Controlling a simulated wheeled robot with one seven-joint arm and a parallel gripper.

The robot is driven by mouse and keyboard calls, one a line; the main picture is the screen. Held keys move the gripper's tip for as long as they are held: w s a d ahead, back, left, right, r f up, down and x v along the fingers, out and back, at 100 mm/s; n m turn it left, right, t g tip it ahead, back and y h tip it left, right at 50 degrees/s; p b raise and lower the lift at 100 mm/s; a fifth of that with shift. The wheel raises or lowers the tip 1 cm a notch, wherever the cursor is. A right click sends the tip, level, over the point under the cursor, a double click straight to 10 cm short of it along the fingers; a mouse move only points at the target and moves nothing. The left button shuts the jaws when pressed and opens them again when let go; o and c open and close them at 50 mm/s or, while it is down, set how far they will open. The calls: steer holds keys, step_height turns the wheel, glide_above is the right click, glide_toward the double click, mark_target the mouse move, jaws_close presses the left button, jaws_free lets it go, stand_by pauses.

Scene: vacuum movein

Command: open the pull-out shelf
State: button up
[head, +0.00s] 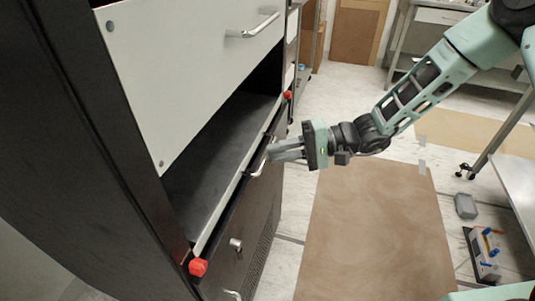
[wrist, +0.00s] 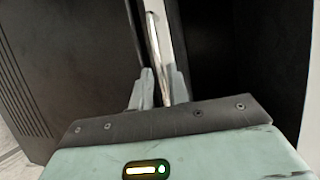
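The pull-out shelf (head: 215,165) is a dark flat board with a pale front edge, set in an opening of the dark cabinet. A metal bar handle (head: 261,166) is on its front edge. My gripper (head: 272,153) is at this handle, reaching in from the right. In the wrist view my gripper (wrist: 159,88) has its two fingers apart, one on each side of the thin handle bar (wrist: 155,45). A gap shows beside the bar, so the fingers do not look clamped on it. The fingertips' exact contact is hard to see.
A white panel (head: 195,60) with a bar handle is above the shelf. Red knobs (head: 198,267) sit at the shelf opening's ends. Brown floor covering (head: 375,230) lies right of the cabinet, clear. A grey block (head: 466,206) and a table leg (head: 500,135) stand farther right.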

mark_target(267, 155)
steer(key=shift+s+a+f, duration=0.1)
steer(key=shift+a+f, duration=0.05)
steer(key=shift+a, duration=0.65)
steer(key=shift+a+f, duration=0.15)
steer(key=shift+a, duration=0.6)
jaws_close()
steer(key=shift+d, duration=0.15)
steer(key=s+d+p, duration=0.1)
steer(key=s+d, duration=0.4)
steer(key=d, duration=0.8)
steer(key=s+d+p, duration=0.2)
steer(key=s+d, duration=0.2)
steer(key=d, duration=0.9)
steer(key=shift+s+d, duration=0.3)
steer(key=shift+s, duration=0.05)
